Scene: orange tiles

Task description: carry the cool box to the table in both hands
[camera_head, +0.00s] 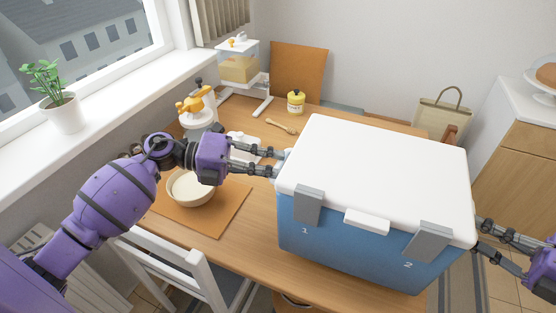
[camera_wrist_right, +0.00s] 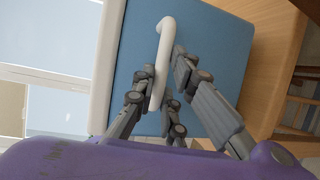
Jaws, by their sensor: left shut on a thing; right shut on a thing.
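The cool box (camera_head: 345,240) is blue with a white lid (camera_head: 385,165), grey latches and the numbers 1 and 2 on its front. It looks level over the wooden table (camera_head: 262,218); I cannot tell whether its base touches the tabletop. My left gripper (camera_head: 277,163) is shut at the box's left end, and the grip point is hidden behind the lid corner. My right gripper (camera_head: 480,235) is at the right end. In the right wrist view, the right gripper (camera_wrist_right: 166,64) is shut on the white side handle (camera_wrist_right: 163,40) of the cool box.
A bowl (camera_head: 190,188) on an orange mat (camera_head: 222,215) stands left of the box, below my left arm. A white chair (camera_head: 185,262) stands at the front left.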

